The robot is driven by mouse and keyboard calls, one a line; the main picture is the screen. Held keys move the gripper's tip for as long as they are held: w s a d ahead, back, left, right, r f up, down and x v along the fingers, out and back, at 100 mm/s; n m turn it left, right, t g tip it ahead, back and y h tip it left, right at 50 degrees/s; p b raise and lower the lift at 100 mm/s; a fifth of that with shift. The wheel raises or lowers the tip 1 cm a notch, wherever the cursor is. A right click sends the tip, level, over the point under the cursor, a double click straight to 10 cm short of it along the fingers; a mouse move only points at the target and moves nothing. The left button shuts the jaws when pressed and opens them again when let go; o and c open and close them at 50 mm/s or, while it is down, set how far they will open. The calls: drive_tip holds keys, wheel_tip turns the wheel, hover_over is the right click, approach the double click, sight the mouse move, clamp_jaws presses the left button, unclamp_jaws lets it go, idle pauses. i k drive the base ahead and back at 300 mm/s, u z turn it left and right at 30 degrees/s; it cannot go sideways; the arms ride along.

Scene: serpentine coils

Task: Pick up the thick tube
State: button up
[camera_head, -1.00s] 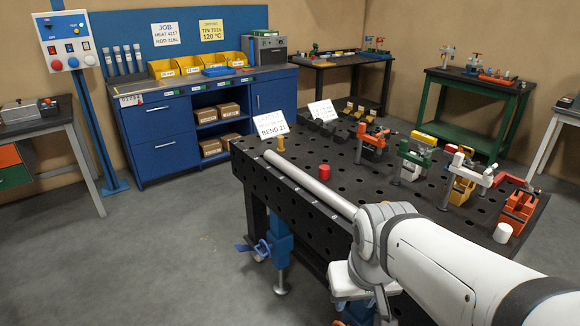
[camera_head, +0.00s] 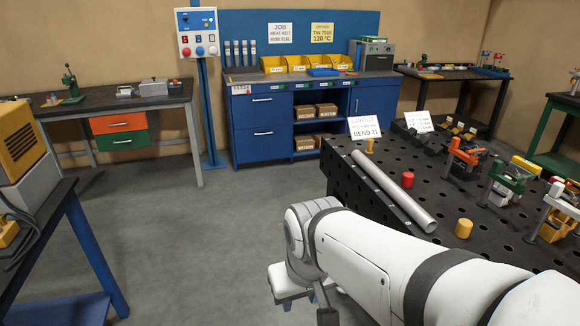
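A long, thick grey tube (camera_head: 393,191) lies on the black perforated table, slanting from the back left toward the front right. Its open near end faces me, close to a yellow peg. Its whole length shows, and nothing grips it. My white arm reaches in from the lower right, to the left of and in front of the tube, apart from it in the picture. Its bent joint is near the table's front left side.
The black table (camera_head: 345,185) also bears a red cylinder (camera_head: 407,180), yellow pegs (camera_head: 463,228) (camera_head: 369,146), signs and several clamps at right. A blue bench (camera_head: 262,130) stands behind. A workbench (camera_head: 98,105) is at left. Grey floor between is clear.

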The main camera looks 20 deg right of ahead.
sight(420, 216)
drive_tip(key=u, duration=0.55)
drive_tip(key=i, duration=2.7)
drive_tip(key=z, duration=3.6)
drive_tip(key=i, duration=1.05)
drive_tip(key=z, duration=0.05)
